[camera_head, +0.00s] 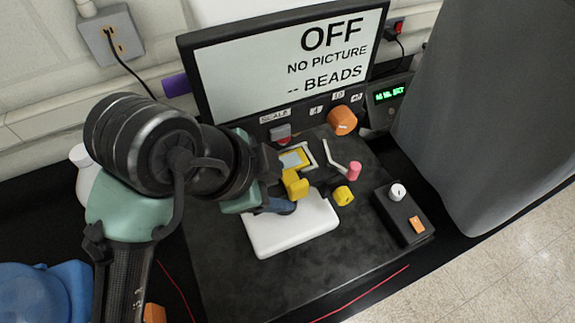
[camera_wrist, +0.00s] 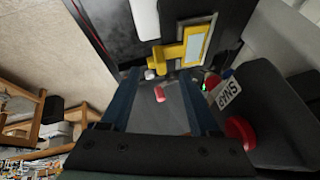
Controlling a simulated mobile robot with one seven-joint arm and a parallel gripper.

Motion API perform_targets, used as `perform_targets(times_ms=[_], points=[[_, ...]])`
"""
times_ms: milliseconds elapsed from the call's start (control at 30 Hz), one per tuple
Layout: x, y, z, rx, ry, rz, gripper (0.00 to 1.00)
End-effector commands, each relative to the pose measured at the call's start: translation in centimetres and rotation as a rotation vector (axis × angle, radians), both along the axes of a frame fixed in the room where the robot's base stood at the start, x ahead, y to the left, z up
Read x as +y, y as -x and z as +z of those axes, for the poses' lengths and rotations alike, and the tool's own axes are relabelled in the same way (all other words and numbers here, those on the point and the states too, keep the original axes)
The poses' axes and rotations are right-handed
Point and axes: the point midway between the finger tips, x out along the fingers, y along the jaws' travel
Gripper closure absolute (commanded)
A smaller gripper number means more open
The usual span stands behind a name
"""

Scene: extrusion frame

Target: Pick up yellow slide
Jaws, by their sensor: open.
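The yellow slide shows in the head view as a yellow frame with a pale window (camera_head: 293,159) and a blocky yellow handle (camera_head: 295,184) towards the front. It also shows in the wrist view, with its pale window at the upper right and its handle (camera_wrist: 165,56) pointing left. My gripper (camera_wrist: 160,78) is open, its two blue fingers apart. The handle lies just beyond the fingertips, roughly in line with the gap. I cannot tell whether a finger touches it. In the head view my arm hides part of the gripper.
A white block (camera_head: 290,232) lies in front of the slide. A yellow knob (camera_head: 343,195), a pink cylinder (camera_head: 354,170) and an orange knob (camera_head: 342,120) stand to the right. A screen (camera_head: 285,62) reading OFF rises behind. A black control box (camera_head: 404,215) sits farther right.

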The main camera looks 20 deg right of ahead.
Motion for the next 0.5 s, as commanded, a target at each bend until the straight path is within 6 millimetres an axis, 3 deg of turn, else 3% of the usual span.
perform_targets(times_ms=[233,500], points=[[-0.9,-0.4,-1.6,0.002,0.001,0.002,0.38],[-2.6,-1.1,-4.8,0.002,0.0,0.002,0.38]])
